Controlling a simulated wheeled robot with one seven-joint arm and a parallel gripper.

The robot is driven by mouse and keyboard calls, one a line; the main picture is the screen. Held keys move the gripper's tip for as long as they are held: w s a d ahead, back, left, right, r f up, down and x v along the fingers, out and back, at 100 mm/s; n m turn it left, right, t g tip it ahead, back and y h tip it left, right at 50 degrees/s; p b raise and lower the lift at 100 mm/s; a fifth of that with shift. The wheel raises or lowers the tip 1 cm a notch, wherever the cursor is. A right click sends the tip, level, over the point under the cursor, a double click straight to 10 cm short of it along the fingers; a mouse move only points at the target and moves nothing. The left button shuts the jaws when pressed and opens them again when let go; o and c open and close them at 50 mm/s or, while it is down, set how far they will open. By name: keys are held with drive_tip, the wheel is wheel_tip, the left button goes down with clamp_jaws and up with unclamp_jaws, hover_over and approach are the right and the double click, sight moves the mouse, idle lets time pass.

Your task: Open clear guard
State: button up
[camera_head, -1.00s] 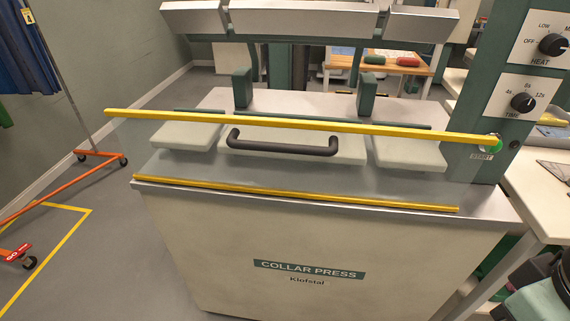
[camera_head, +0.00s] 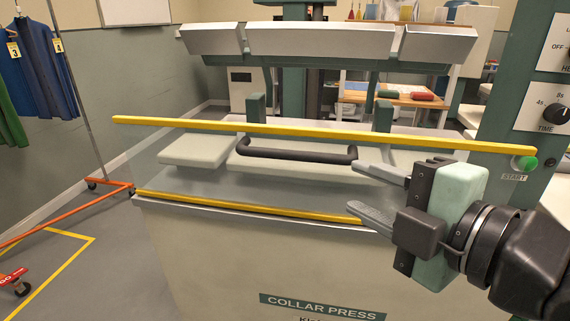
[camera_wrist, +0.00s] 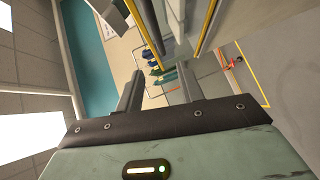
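The clear guard (camera_head: 165,160) is a see-through panel with a yellow bar along its top and another along its bottom. It stands upright across the front of the collar press (camera_head: 240,260). A dark handle (camera_head: 300,156) shows at its upper middle. My gripper (camera_head: 368,195) is to the right of the handle, in front of the guard's right part, with its fingers pointing left. Its two grey fingers are apart with nothing between them. The wrist view shows the same spread fingers (camera_wrist: 157,92). My gripper hides the right end of the lower yellow bar.
The green start button (camera_head: 526,163) and a time dial (camera_head: 556,114) are on the right column. The metal press head (camera_head: 310,42) is above the pads. A garment rail (camera_head: 75,95) with blue clothes stands at left.

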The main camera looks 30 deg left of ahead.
sight(289, 157)
drive_tip(key=p+x, duration=0.1)
drive_tip(key=x, duration=0.7)
drive_tip(key=p+x, duration=0.1)
drive_tip(key=x, duration=0.8)
drive_tip(key=shift+a+r, duration=0.2)
drive_tip(key=shift+a, duration=0.15)
drive_tip(key=shift+s, duration=0.1)
clamp_jaws()
